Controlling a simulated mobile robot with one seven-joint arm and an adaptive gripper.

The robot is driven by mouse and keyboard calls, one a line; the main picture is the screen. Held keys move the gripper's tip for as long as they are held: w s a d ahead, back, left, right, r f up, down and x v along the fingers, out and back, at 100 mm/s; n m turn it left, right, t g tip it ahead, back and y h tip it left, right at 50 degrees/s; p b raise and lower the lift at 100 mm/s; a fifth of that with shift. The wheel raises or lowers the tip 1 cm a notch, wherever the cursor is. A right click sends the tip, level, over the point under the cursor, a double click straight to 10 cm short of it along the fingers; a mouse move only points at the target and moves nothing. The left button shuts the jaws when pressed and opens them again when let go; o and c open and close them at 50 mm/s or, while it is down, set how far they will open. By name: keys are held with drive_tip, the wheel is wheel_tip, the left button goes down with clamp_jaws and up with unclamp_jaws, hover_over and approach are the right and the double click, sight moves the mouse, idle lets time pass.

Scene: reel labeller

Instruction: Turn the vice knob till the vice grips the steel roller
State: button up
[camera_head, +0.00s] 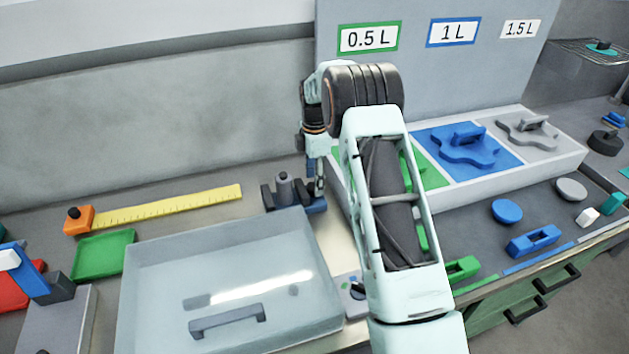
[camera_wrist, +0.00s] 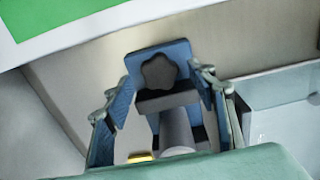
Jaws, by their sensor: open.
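The small vice (camera_head: 311,207) stands on the bench behind the clear box, with dark jaws and a blue body. The grey steel roller (camera_head: 283,190) stands upright between its jaws; in the wrist view the roller (camera_wrist: 175,130) shows below the knob. The dark, lobed vice knob (camera_wrist: 158,73) is in front of the blue end of the vice. My gripper (camera_wrist: 164,84) is open, with one blue-padded finger on each side of the knob. I cannot tell whether either finger touches it. In the head view my gripper (camera_head: 316,180) is at the right end of the vice, partly hidden.
A clear lidded box (camera_head: 165,275) stands in front of the vice. A yellow ruler (camera_head: 165,209) and green tray (camera_head: 103,254) lie left. The green, blue and grey sorting tray (camera_head: 560,165) is close on the right, below a labelled panel (camera_head: 420,75).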

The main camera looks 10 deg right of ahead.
drive_tip(key=shift+f, duration=0.75)
drive_tip(key=c, duration=1.2)
drive_tip(key=shift+o, duration=0.2)
drive_tip(key=shift+w+m+b, duration=0.1)
drive_tip(key=shift+m+b, duration=0.5)
drive_tip(key=shift+m, duration=0.3)
drive_tip(key=shift+m+b, duration=0.45)
drive_tip(key=shift+m, duration=1.05)
drive_tip(key=o, duration=1.2)
drive_tip(key=shift+c, duration=0.2)
drive_tip(key=shift+r, duration=0.15)
